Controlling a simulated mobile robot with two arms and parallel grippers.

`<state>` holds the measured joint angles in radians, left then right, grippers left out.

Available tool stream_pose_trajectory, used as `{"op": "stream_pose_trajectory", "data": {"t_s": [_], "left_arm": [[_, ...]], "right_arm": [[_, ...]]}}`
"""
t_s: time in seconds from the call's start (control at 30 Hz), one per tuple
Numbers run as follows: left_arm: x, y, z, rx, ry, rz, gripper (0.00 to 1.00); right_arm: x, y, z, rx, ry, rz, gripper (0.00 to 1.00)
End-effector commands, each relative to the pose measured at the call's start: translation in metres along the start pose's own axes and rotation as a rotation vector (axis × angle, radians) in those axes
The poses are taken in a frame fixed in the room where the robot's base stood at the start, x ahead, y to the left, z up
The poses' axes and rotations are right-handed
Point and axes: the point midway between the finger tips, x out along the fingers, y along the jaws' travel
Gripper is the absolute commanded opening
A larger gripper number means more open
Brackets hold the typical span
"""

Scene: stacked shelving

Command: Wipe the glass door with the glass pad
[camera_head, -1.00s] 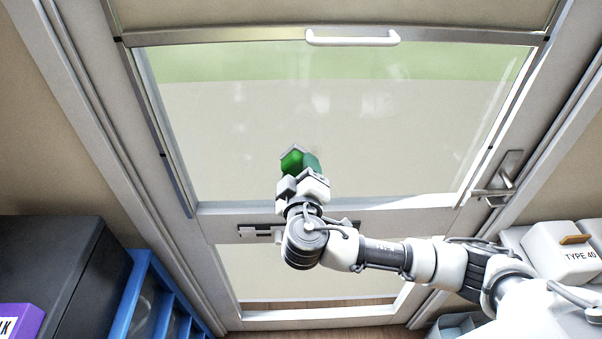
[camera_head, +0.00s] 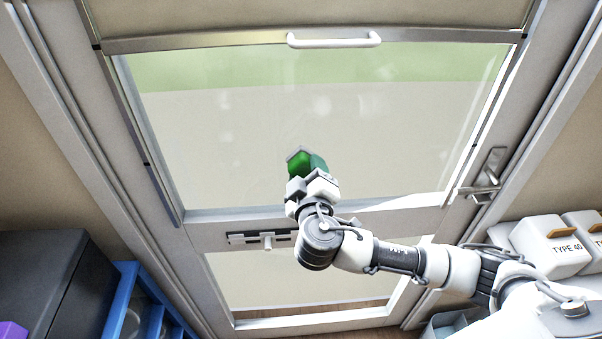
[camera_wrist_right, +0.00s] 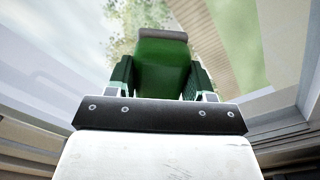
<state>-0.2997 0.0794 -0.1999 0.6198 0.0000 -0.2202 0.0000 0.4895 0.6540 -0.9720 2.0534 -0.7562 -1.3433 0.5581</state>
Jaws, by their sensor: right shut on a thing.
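The glass door (camera_head: 390,125) fills the middle of the head view, with a large upper pane and a smaller lower pane in a pale frame. Faint whitish smudges show on the upper pane. My right gripper (camera_head: 308,172) is shut on the green glass pad (camera_head: 299,163), in front of the lower part of the upper pane. In the right wrist view the pad (camera_wrist_right: 163,65) sits between both fingers, its grey edge pointing away. I cannot tell whether the pad touches the glass. My left gripper is not in view.
A white handle bar (camera_head: 334,40) crosses the top of the door. A lever handle (camera_head: 484,178) is at its right, and a bolt latch (camera_head: 265,238) is below the upper pane. White boxes (camera_head: 548,245) stand at right; a black box (camera_head: 45,290) and blue rack (camera_head: 118,305) stand at left.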

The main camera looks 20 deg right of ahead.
Motion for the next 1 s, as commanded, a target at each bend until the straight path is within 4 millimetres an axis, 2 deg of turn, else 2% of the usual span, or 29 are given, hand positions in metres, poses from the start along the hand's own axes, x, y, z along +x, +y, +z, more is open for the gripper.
{"op": "stream_pose_trajectory", "data": {"t_s": [0.17,0.6,1.0], "left_arm": [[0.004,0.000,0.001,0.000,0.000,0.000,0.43],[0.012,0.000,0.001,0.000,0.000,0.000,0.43],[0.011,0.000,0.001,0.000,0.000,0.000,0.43]], "right_arm": [[0.003,-0.003,-0.003,0.003,0.000,0.000,0.34],[0.005,-0.026,-0.029,0.003,0.000,0.001,0.34],[0.004,-0.026,-0.030,0.002,0.000,0.002,0.34]]}}
